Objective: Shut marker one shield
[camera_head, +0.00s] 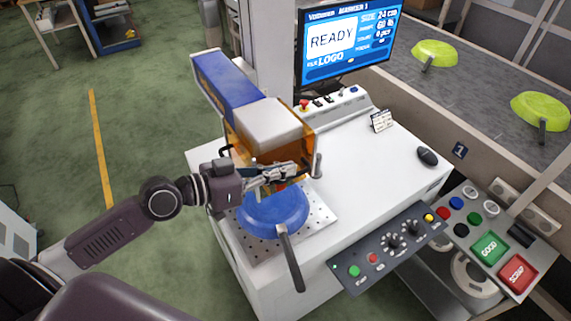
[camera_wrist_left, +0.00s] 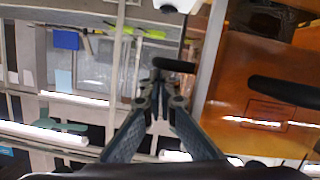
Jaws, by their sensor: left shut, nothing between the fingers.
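The marker one machine has an orange see-through shield (camera_head: 308,128) around its head, and the shield's lower edge sits above the pan. A blue pan (camera_head: 272,213) lies below on the perforated plate (camera_head: 322,218), its handle pointing to the front. My left gripper (camera_head: 294,170) is shut and empty in front of the shield, above the pan's far part. In the left wrist view the orange shield (camera_wrist_left: 262,75) with a dark handle fills the right side. The shut fingertips (camera_wrist_left: 158,92) are left of it, near a short dark bar (camera_wrist_left: 174,65). My right gripper is not visible.
The screen (camera_head: 347,40) reads READY, MARKER 1. A control panel (camera_head: 390,248) runs along the machine's front right, and a box with GOOD and SCRAP buttons (camera_head: 490,247) stands beyond it. Green pans (camera_head: 434,53) rest on the conveyor behind.

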